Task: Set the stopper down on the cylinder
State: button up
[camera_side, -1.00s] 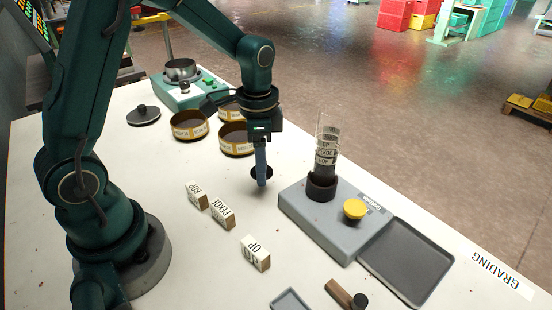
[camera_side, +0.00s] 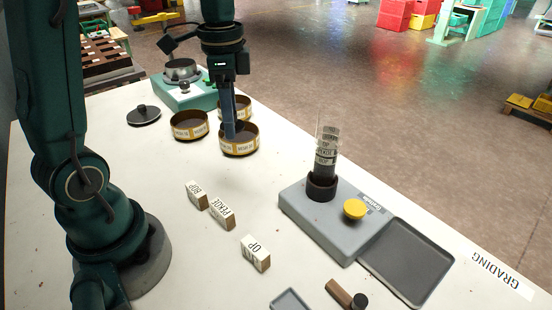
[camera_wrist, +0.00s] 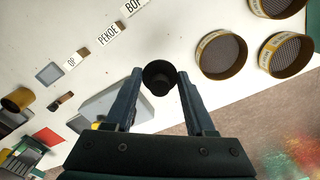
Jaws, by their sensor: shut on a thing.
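The stopper (camera_wrist: 159,77) is a small black round piece with a knob, held between the two fingertips in the wrist view. My gripper (camera_wrist: 156,78) is shut on it; it also shows in the side view (camera_side: 231,132), raised in front of the labelled sieves, where the stopper is hard to make out. The cylinder (camera_side: 326,158) is a clear upright tube with stacked label bands, standing in a dark collar on a grey base (camera_side: 318,222). My gripper is left of the cylinder and apart from it. In the wrist view the cylinder is not clearly visible.
Several round sieves (camera_side: 189,126) stand behind. Label blocks (camera_side: 255,254) lie at the front. A yellow button (camera_side: 354,209) sits on the grey base, beside a dark tray (camera_side: 405,262). A black lid (camera_side: 143,116) lies at the left. Bare table separates the sieves and base.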

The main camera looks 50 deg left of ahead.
jog(key=d+r+n, duration=0.4)
jog(key=n, duration=0.3)
jog(key=a+f+m, duration=0.2)
jog(key=m, duration=0.1)
jog(key=a+f+m, duration=0.2)
jog(key=m, duration=0.1)
jog(key=shift+s+a+f+m, duration=0.1)
jog(key=shift+a+m, duration=0.1)
jog(key=shift+m, duration=0.2)
jog(key=s+a+f, duration=0.2)
jog(key=s+a, duration=0.1)
jog(key=a, duration=0.2)
jog(key=shift+f, duration=0.15)
jog(key=shift+w+d, duration=0.1)
